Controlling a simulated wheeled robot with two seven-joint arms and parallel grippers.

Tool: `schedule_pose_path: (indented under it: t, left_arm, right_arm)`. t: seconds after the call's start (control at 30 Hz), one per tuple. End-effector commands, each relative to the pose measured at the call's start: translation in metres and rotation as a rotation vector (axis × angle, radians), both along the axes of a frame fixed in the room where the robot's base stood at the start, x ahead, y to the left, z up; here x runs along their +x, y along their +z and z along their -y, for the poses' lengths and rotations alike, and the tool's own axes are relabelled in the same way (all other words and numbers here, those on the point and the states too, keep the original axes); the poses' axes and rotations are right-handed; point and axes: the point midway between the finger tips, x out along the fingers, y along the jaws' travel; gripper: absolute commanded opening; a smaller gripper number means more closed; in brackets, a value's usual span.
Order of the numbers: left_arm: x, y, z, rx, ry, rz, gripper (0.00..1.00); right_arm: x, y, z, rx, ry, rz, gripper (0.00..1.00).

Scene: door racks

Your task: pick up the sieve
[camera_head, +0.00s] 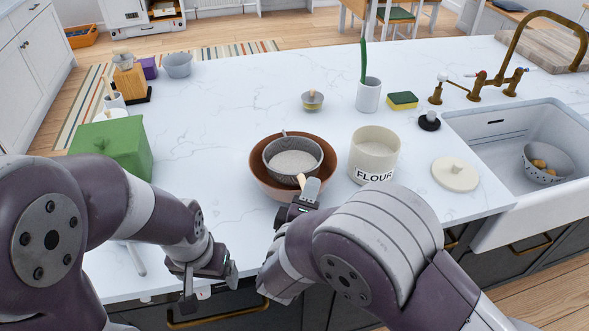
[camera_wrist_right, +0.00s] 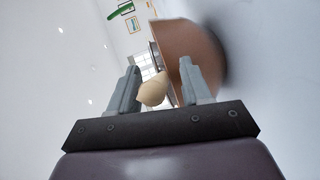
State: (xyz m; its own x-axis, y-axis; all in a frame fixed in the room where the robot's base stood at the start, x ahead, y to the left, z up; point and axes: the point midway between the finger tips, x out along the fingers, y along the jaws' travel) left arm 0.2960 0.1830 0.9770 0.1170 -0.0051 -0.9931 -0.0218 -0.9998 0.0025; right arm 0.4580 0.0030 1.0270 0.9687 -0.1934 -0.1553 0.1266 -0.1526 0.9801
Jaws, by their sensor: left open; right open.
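The sieve (camera_head: 292,158) is a dark grey round mesh with pale contents. It sits inside a brown bowl (camera_head: 256,171) on the counter, its wooden handle (camera_head: 301,181) pointing to the front edge. My right gripper (camera_head: 304,196) is open at the handle, just in front of the bowl. In the right wrist view the pale handle end (camera_wrist_right: 153,90) shows between the open fingers (camera_wrist_right: 160,88), with the brown bowl (camera_wrist_right: 187,50) beyond. I cannot tell whether the fingers touch it. My left gripper (camera_head: 211,284) is open and empty, low by the counter's front edge.
A flour canister (camera_head: 374,152) stands right of the bowl, its lid (camera_head: 455,174) further right. A green box (camera_head: 117,145) is at the left. The sink (camera_head: 500,150) is at the right. The counter's middle left is clear.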

Motion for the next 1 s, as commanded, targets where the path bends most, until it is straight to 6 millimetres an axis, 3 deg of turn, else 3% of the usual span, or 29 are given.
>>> schedule_pose_path:
  t: [0.03,0.17,0.2,0.57,0.83,1.0]
  left_arm:
    - [0.000,0.000,0.000,0.000,0.000,0.000,0.86]
    - [0.000,0.000,0.000,0.000,0.000,0.000,0.86]
    - [0.000,0.000,0.000,0.000,0.000,0.000,0.86]
    - [0.000,0.001,0.000,0.000,0.000,0.000,0.86]
    - [0.000,0.007,0.000,0.000,0.000,0.000,0.86]
    - [0.000,0.010,0.000,0.000,0.000,0.000,0.86]
  right_arm:
    - [0.000,0.000,0.000,0.000,0.000,0.000,0.48]
    - [0.000,0.000,0.000,0.000,0.000,0.000,0.06]
    - [0.000,0.000,0.000,0.000,0.000,0.000,0.00]
    - [0.000,0.005,0.000,0.002,-0.001,0.003,0.00]
    - [0.000,0.047,0.000,0.005,-0.001,0.005,0.00]
    - [-0.031,0.068,0.027,0.002,-0.001,0.003,0.00]
